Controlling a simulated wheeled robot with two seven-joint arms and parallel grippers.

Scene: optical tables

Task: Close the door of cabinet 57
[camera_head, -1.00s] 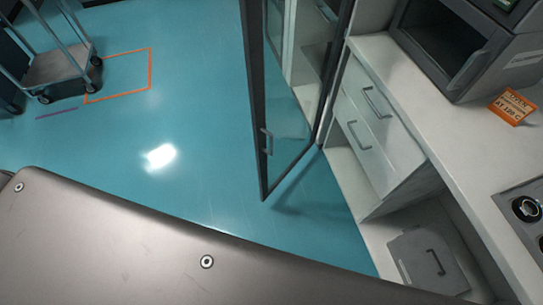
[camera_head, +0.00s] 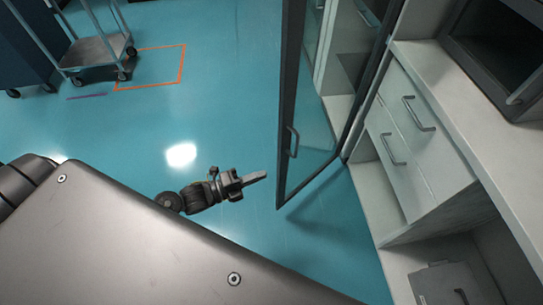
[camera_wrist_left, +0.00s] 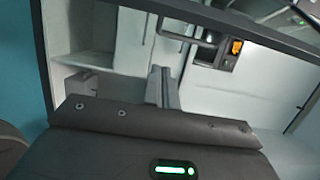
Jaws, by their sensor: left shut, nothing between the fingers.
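A dark-framed glass door (camera_head: 315,150) stands ajar from a tall white cabinet, swung out over the blue floor. No number is readable on it. Its bar handle (camera_head: 292,141) is on the near free edge. My left gripper (camera_head: 262,176) is shut and empty, just left of the door's lower free corner; I cannot tell whether it touches. In the left wrist view the shut fingers (camera_wrist_left: 162,86) point toward the glass, with the door's dark frame (camera_wrist_left: 43,55) at the left and top. The right gripper is out of view.
A white counter with drawers (camera_head: 410,130) stands right of the door, with a dark boxy appliance (camera_head: 500,60) on top. A trolley (camera_head: 95,50) stands at far left near an orange floor outline (camera_head: 183,65).

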